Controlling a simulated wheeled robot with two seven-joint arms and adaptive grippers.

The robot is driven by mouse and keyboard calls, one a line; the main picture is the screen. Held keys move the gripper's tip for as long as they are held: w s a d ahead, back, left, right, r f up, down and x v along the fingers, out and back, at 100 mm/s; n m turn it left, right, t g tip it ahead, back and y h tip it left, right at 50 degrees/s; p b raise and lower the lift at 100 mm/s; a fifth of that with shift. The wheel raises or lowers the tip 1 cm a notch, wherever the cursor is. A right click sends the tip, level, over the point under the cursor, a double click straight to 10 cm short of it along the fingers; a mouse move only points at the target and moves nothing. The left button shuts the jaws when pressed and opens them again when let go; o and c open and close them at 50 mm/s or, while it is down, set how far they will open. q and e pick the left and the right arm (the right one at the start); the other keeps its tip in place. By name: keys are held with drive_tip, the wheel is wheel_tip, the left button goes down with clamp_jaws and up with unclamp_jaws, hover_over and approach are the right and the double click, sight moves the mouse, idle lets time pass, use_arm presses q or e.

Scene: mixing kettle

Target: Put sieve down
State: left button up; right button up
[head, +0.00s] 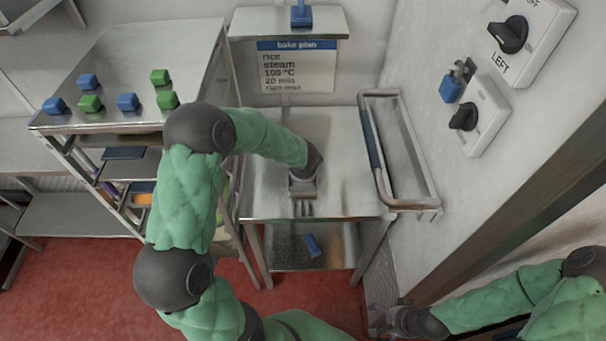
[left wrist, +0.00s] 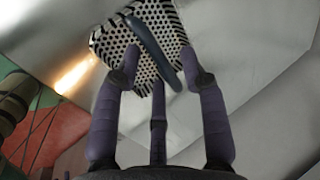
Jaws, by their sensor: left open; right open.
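The sieve (left wrist: 110,48), a perforated metal plate with a dark blue handle (left wrist: 152,50), lies on a shiny steel surface in the left wrist view. My left gripper (left wrist: 158,65) is open over it, fingers spread. The handle crosses the space between the fingertips; I cannot tell whether they touch. In the head view my left gripper (head: 303,207) is low over the steel table (head: 345,155), and I cannot make out the sieve there. My right gripper (head: 383,320) is open and empty at the lower right, apart from the table.
A railed metal frame (head: 425,180) borders the table's right side by the wall with knobs (head: 509,35). A rack at left carries blue and green blocks (head: 90,103). A blue item (head: 312,245) lies on the lower shelf. Red floor is free at front left.

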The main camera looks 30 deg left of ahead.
use_arm(q)
drive_tip(key=shift+r, duration=0.1)
drive_tip(key=shift+r, duration=0.35)
drive_tip(key=p+v, duration=0.2)
drive_tip(key=v, duration=0.8)
drive_tip(key=s+d+f+n+g+h, duration=0.25)
drive_tip(key=s+d+f, duration=0.25)
drive_tip(key=d+f, duration=0.3)
drive_tip(key=s+d+f+n+g+h, duration=0.1)
drive_tip(key=s+d+f+n+h, duration=0.3)
drive_tip(key=d+f, duration=0.4)
drive_tip(key=s+d+f+n, duration=0.4)
drive_tip(key=s+f+n, duration=0.3)
drive_tip(key=s+f, duration=0.2)
drive_tip(key=s, duration=0.2)
drive_tip(key=shift+s+n, duration=0.3)
drive_tip(key=shift+n, duration=0.05)
drive_tip(key=shift+f, duration=0.1)
